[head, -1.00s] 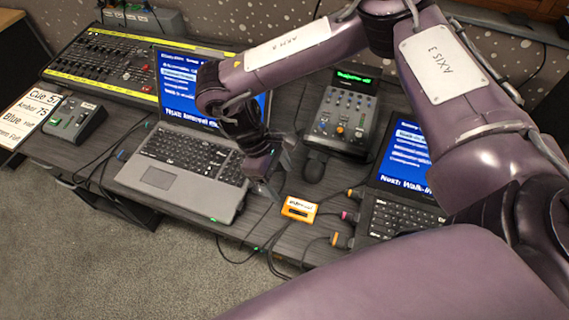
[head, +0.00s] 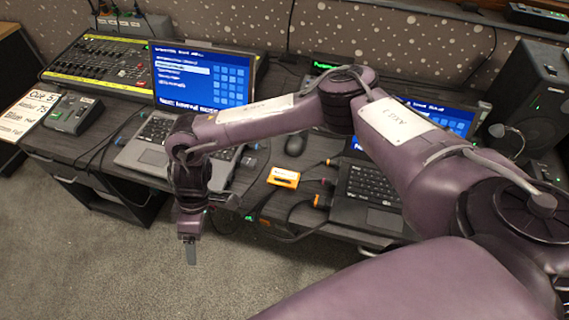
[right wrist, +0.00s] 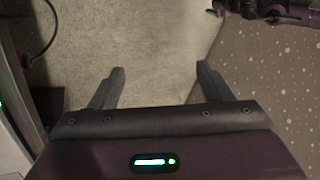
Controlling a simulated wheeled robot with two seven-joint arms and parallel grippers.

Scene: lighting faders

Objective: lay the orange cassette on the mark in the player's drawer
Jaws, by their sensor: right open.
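The orange cassette (head: 284,177) lies flat on the dark desk near its front edge, between the two laptops. My right gripper (head: 190,255) hangs pointing down in front of the desk, over the carpet, to the left of and apart from the cassette. In the right wrist view its two fingers (right wrist: 157,80) stand wide apart with only carpet between them. My left gripper does not show in the head view. I cannot make out the player's drawer or its mark.
An open laptop (head: 205,78) stands behind my right forearm. A second laptop (head: 372,185) stands right of the cassette, partly hidden by my arm. Cables with orange plugs (head: 322,201) lie beside the cassette. A speaker (head: 528,98) stands at the right. Open carpet (head: 90,255) lies in front.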

